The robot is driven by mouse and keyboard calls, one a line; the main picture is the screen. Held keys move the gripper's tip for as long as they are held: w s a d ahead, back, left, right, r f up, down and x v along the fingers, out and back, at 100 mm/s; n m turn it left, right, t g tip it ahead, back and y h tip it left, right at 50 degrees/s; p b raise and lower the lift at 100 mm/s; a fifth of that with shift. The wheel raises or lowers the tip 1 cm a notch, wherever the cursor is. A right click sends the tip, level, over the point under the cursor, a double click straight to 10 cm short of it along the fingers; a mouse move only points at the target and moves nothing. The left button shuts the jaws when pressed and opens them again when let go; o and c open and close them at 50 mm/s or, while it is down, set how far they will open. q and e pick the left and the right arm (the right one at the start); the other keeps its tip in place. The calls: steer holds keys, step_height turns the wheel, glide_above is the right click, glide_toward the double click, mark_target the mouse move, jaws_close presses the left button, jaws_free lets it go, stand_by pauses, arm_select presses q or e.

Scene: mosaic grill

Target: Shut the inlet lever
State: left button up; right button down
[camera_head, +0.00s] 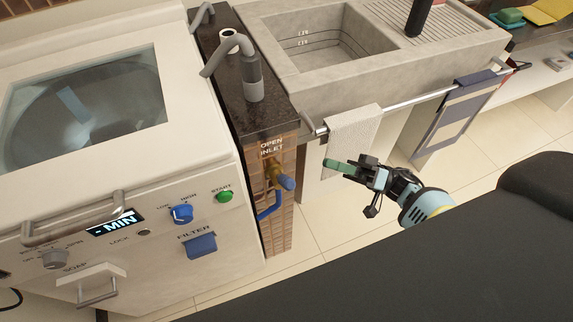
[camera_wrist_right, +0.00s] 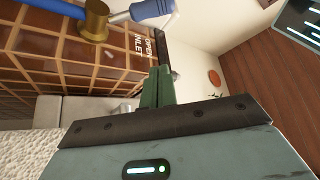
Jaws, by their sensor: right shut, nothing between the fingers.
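The inlet valve (camera_head: 272,172) is a brass body on the narrow tiled wall, under the words "OPEN INLET". Its lever (camera_head: 287,182) has a blue grip that sticks out from the wall toward the lower right. In the right wrist view the brass valve (camera_wrist_right: 96,22) is at the top left, and the blue lever (camera_wrist_right: 150,9) points right from it. My right gripper (camera_head: 328,164) has green fingers, shut and empty, to the right of the lever and apart from it. Its fingers also show in the right wrist view (camera_wrist_right: 157,88), below the lever. My left gripper is not in view.
A white washing machine (camera_head: 240,235) stands left of the tiled wall. A concrete sink (camera_head: 290,75) is behind, with a rail holding a white towel (camera_head: 352,128) close behind my right gripper. A blue pipe (camera_head: 270,208) runs below the valve. Tiled floor (camera_head: 330,215) is clear.

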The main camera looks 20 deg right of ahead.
mark_target(284, 180)
steer(key=r+p+x, duration=0.1)
steer(key=p+x, duration=0.1)
steer(key=x, duration=0.8)
steer(key=s+f, duration=0.1)
steer(key=s+a+f, duration=0.1)
steer(key=s+f, duration=0.1)
steer(key=shift+f, duration=0.25)
